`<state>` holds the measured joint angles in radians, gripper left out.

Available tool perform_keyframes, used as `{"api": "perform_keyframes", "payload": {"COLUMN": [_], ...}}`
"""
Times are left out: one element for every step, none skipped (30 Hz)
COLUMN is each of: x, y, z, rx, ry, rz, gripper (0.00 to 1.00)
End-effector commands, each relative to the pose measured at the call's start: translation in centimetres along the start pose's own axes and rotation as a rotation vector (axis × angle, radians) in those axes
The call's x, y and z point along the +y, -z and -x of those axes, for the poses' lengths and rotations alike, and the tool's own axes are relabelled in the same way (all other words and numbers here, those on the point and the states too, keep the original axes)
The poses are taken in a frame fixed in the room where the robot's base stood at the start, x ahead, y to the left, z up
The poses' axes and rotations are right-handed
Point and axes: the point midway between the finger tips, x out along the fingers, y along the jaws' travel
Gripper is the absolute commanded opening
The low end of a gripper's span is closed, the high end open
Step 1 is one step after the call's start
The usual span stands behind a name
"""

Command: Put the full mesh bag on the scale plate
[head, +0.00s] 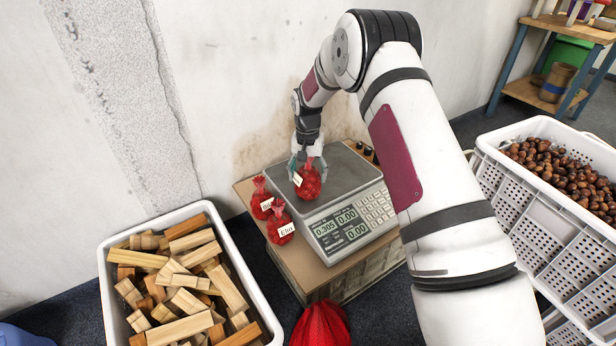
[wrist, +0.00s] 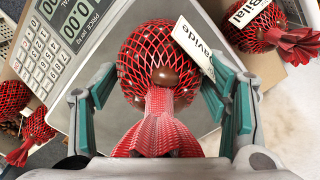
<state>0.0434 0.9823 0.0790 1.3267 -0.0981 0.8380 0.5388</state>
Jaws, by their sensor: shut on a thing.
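A full red mesh bag (head: 310,184) with a white name tag is held in my gripper (head: 305,166). In the wrist view, the bag (wrist: 150,70) fills the space between the two green-padded fingers (wrist: 162,88); brown chestnuts show through the net and the gathered neck points toward my palm. Its tag (wrist: 194,46) is partly hidden and reads "avide". The bag is over the front-left part of the grey scale plate (head: 345,168) and seems to rest on it. The scale's display (head: 340,226) reads 0.305 in its first window.
A larger red mesh thing (head: 320,325) is in front. A wood-block crate (head: 112,290) is left; a chestnut crate (head: 480,146) is right.

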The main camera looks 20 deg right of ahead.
Motion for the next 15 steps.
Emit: {"api": "perform_keyframes", "payload": {"x": [-0.03,-0.03,-0.03,-0.03,-0.03,-0.02,-0.02,-0.02,0.00,0.00,0.00,0.00,0.00,0.00,0.00], "y": [0.06,0.06,0.05,0.05,0.05,0.04,0.03,0.03,0.01,0.01,0.01,0.01,0.01,0.01,0.01], "z": [0.16,0.19,0.20,0.21,0.20,0.13,0.05,-0.05,-0.10,-0.07,-0.07,-0.07,-0.07,-0.07,-0.07], "rx": [0.002,0.002,0.002,0.002,0.002,0.001,0.001,0.001,0.001,0.001,0.000,0.000,0.001,0.000,0.000], "ry": [0.001,0.001,0.001,0.001,0.001,0.001,0.001,0.001,0.000,0.000,0.000,0.000,0.000,0.000,0.000], "rz": [0.000,0.000,0.000,0.000,0.000,0.000,0.000,0.000,0.000,0.000,0.000,0.000,0.000,0.000,0.000], "gripper": [0.33,0.33,0.33,0.33,0.33,0.33,0.33,0.33,0.73,0.80,0.87,0.89,0.89,0.89,0.89]}}
